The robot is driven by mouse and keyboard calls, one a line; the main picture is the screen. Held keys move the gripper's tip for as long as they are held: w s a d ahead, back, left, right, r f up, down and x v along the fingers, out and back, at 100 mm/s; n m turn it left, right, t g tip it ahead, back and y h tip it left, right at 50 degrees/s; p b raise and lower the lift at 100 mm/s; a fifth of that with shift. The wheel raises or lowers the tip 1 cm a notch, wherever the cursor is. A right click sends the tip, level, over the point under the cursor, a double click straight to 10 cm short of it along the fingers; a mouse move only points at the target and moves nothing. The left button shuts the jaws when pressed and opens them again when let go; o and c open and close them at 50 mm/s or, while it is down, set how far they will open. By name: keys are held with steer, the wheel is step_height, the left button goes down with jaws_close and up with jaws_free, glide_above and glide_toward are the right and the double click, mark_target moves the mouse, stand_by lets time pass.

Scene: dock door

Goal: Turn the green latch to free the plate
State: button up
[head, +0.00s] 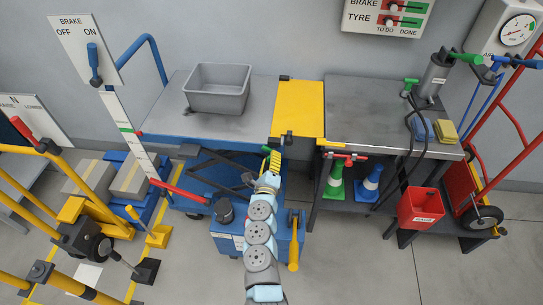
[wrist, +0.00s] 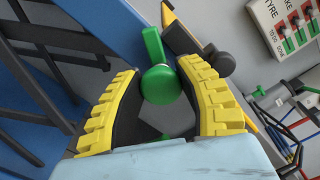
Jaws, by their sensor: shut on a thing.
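The green latch, a lever with a round knob (wrist: 160,85), sits between the yellow ribbed fingers of my gripper (wrist: 158,100) in the wrist view. My gripper is shut on it; its lever points up in that view. In the head view my gripper (head: 271,163) is just below the front left corner of the yellow plate (head: 299,108), and only a bit of green shows there. The plate lies flat, bridging the grey-topped blue lift table and the dark bench. A yellow edge with dark fittings also shows beyond the latch in the wrist view.
A grey bin (head: 217,88) stands on the lift table (head: 165,112). The dark bench (head: 365,105) at right holds hoses, a gauge pump and blue and yellow blocks. A red box (head: 420,208) is in front of it. Yellow rails stand at left.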

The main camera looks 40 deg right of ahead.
steer(key=n+p, duration=0.1)
steer(key=n, duration=0.1)
steer(key=shift+r+n+p, duration=0.2)
steer(key=shift+n+p, duration=0.1)
steer(key=shift+n, duration=0.1)
steer(key=shift+f+n+p, duration=0.15)
steer(key=shift+n+p, duration=0.8)
steer(key=shift+n, duration=0.55)
steer(key=shift+f, duration=0.1)
jaws_close()
steer(key=o, duration=1.2)
jaws_free()
steer(key=shift+a, duration=0.1)
steer(key=v, duration=1.2)
